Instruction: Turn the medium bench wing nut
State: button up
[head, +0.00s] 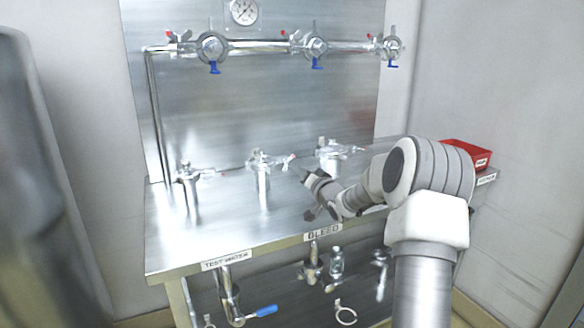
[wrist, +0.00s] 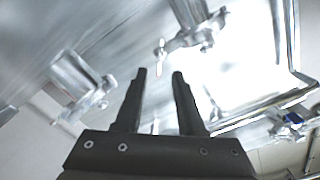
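Three metal fittings with clamps and small wing nuts stand on the steel bench: a left one (head: 187,176), a middle one (head: 263,164) and a right one (head: 331,149). Their sizes are hard to compare, so I cannot tell for sure which is the medium one. My gripper (head: 311,197) is above the front of the bench, right of the middle fitting and in front of the right one. In the wrist view my gripper (wrist: 159,73) is open and empty. A clamped fitting (wrist: 190,35) is beyond the fingertips, apart from them; another fitting (wrist: 80,85) is at the left.
A pipe (head: 265,47) with blue-handled clamps and a gauge (head: 243,11) runs along the back panel. A red bin (head: 466,153) sits at the bench's right end. Labelled pipes and a blue-handled valve (head: 262,311) are below the front edge. The bench's left front is clear.

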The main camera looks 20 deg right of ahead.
aim_at(288, 163)
jog(key=shift+w+a+b, duration=0.1)
jog(key=shift+w+b, duration=0.25)
jog(key=shift+w, duration=2.65)
grip_shut()
